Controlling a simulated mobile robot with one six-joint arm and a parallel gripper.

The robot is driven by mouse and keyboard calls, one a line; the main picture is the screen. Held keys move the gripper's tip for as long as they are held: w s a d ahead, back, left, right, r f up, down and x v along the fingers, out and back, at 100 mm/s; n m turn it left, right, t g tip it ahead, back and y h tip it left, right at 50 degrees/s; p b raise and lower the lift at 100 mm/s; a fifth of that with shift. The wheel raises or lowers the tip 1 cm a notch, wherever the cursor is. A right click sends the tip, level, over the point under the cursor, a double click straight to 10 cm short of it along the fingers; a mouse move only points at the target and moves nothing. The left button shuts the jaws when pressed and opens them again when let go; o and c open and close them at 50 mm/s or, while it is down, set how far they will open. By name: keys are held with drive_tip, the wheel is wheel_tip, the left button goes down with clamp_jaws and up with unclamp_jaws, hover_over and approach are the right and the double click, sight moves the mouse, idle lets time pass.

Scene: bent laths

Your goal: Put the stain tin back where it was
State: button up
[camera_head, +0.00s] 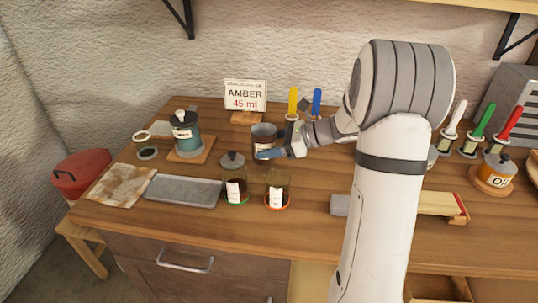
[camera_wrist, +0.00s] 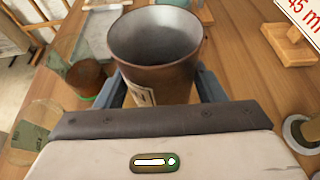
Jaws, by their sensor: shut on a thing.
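A teal lidded pot (camera_head: 186,135) stands on a wooden board (camera_head: 192,155) to the left.
An AMBER 45 ml sign (camera_head: 245,95) stands behind the tin. A grey tray (camera_head: 184,190) lies left. An oil pot (camera_head: 495,170) and coloured-handled brushes stand right.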

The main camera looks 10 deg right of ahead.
drive_tip(key=shift+f, duration=1.5)
drive_tip(key=shift+f, duration=0.2)
drive_tip(key=o, duration=1.1)
drive_tip(key=shift+r, duration=0.25)
drive_tip(key=v, duration=1.2)
drive_tip(key=shift+d, duration=0.1)
